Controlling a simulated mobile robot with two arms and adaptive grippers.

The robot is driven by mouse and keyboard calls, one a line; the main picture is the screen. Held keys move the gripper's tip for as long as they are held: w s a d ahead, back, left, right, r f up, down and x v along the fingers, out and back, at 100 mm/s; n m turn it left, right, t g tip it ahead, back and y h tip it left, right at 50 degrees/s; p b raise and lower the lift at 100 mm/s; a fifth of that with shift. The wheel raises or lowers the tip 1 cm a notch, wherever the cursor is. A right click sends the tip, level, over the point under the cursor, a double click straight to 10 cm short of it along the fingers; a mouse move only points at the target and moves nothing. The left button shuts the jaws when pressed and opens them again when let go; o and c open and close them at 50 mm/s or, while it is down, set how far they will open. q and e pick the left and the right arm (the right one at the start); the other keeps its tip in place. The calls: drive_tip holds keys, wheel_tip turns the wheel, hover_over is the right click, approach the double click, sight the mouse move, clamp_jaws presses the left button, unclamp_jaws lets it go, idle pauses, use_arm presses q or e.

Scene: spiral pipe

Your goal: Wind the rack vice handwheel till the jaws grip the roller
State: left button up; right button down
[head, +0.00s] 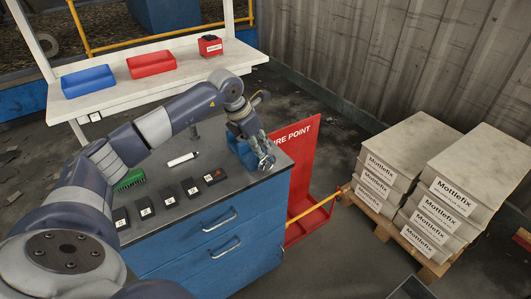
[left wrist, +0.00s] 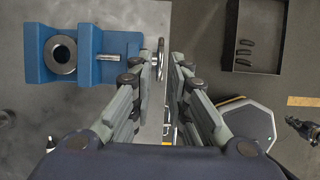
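The blue rack vice (head: 240,150) stands at the right end of the bench top. In the left wrist view its blue body (left wrist: 112,40) is at the upper left. A round steel roller (left wrist: 62,68) with a dark hole sits in it. I cannot tell whether the jaws touch it. A steel screw (left wrist: 110,57) runs toward the handwheel (left wrist: 160,58), which shows edge-on; in the head view the wheel (head: 267,162) is partly covered. My left gripper (left wrist: 162,64) is open, its fingers either side of the wheel's rim. My right gripper is not in view.
Several labelled black boxes (head: 168,197), a green brush-like item (head: 130,180) and a white cylinder (head: 183,159) lie on the bench. A red fire point stand (head: 302,165) is close to the right. Bag stacks (head: 450,195) stand on a pallet beyond it.

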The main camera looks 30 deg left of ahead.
sight(266, 156)
use_arm(q)
drive_tip(key=shift+p+x, duration=0.35)
drive_tip(key=shift+x, duration=2.3)
clamp_jaws()
